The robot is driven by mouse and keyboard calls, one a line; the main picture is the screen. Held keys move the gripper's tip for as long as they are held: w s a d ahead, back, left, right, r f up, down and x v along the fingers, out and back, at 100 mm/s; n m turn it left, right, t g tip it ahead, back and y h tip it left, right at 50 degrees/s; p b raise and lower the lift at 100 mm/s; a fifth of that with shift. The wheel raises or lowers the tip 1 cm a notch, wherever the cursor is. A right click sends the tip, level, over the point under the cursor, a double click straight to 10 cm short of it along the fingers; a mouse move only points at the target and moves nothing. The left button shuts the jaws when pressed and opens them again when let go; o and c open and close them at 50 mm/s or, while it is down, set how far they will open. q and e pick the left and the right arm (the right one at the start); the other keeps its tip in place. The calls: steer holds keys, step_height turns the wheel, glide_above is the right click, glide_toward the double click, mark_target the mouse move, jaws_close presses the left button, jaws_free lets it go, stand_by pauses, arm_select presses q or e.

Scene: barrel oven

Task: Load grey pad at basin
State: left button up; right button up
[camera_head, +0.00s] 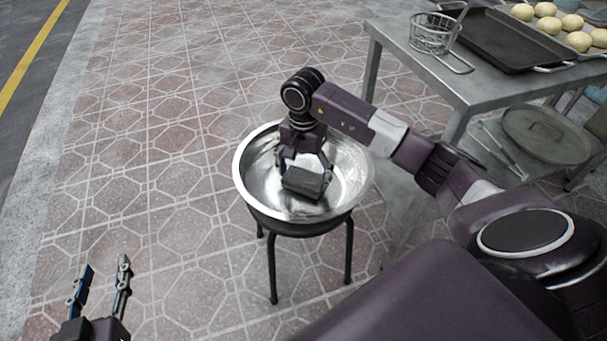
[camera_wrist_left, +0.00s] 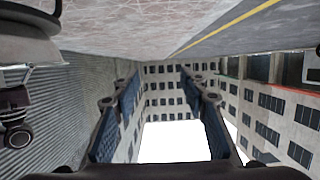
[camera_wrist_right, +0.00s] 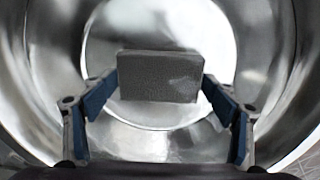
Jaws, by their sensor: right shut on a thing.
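The grey pad (camera_head: 303,183) is a small dark grey block inside the shiny metal basin (camera_head: 352,165), which sits on a black-legged stand. My right gripper (camera_head: 304,170) reaches down into the basin and is shut on the pad. In the right wrist view the pad (camera_wrist_right: 160,78) sits between the two fingertips, with the bowl wall (camera_wrist_right: 270,50) all around it. I cannot tell whether the pad touches the basin's bottom. My left gripper (camera_head: 98,280) is open and empty at the lower left, above the paving; its spread fingers (camera_wrist_left: 160,100) show in the left wrist view.
A metal table (camera_head: 450,85) at the upper right holds a wire basket (camera_head: 432,35), a black tray (camera_head: 510,45) and several dough balls (camera_head: 547,25). A round lid (camera_head: 545,135) lies on its lower shelf. The paved floor (camera_head: 150,150) left of the basin is clear.

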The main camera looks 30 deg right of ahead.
mark_target(303, 178)
arm_select(q)
steer(key=shift+w+d+r+t, duration=0.1)
steer(key=shift+w+r+t, duration=0.05)
steer(key=shift+r, duration=0.2)
steer(key=shift+w+d+r+t, duration=0.1)
steer(key=shift+r+t, duration=0.05)
steer(key=shift+r, duration=0.2)
arm_select(e)
steer(key=shift+f, duration=0.15)
stand_by(0.7)
steer(key=shift+r, duration=0.5)
steer(key=shift+r+p, duration=0.45)
steer(key=shift+p, duration=0.1)
steer(key=shift+r+p, duration=0.3)
steer(key=shift+r, duration=0.5)
steer(key=shift+r+p, duration=0.6)
steer(key=shift+p, duration=0.1)
arm_select(q)
steer(key=s+a+f+g+y, duration=0.1)
steer(key=s+a+f+g, duration=0.2)
steer(key=s+f+g, duration=0.2)
steer(key=s+a+f+g+y+p, duration=0.1)
steer(key=s+a+f+g, duration=0.2)
steer(key=s+f+g, duration=0.3)
steer(key=shift+s+a+f+n+y+p, duration=0.35)
steer(key=shift+s+f, duration=1.25)
steer(key=shift+s, duration=2.15)
arm_select(e)
steer(key=shift+r, duration=1.15)
